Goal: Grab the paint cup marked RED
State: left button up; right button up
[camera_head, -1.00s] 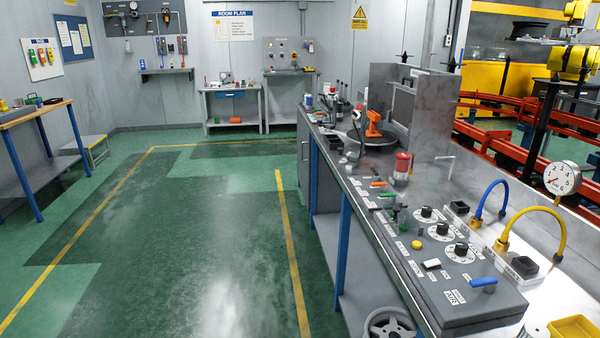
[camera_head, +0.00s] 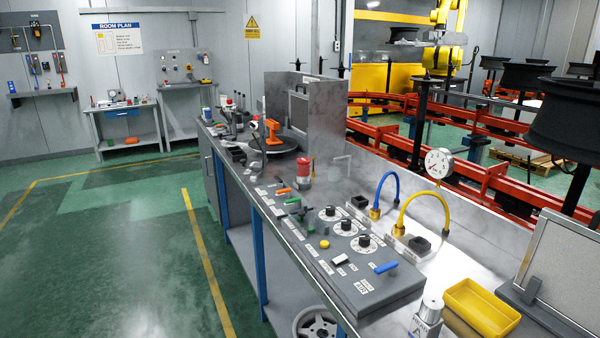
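No cup with a readable RED mark shows. A silver cylinder (camera_head: 428,316) with dark lettering stands at the front edge of the bench, left of a yellow tray (camera_head: 480,308). Its lettering is too small to read surely. A small red-topped thing (camera_head: 304,167) stands farther back on the bench, behind the control panel. I cannot tell whether it is a cup. Neither of my grippers is in view.
The long metal bench (camera_head: 255,235) carries a grey control panel (camera_head: 370,296) with knobs, a blue hose (camera_head: 388,175) and a yellow hose (camera_head: 428,192). A grey framed board (camera_head: 560,270) stands at the right. The green floor (camera_head: 110,250) at left is clear.

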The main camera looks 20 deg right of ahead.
aim_at(302, 176)
jog(key=u, duration=0.5)
jog(key=k, duration=1.2)
jog(key=u, duration=0.75)
jog(key=i, duration=2.45)
jog(key=z, duration=0.45)
jog(key=i, duration=2.2)
jog(key=z, duration=1.05)
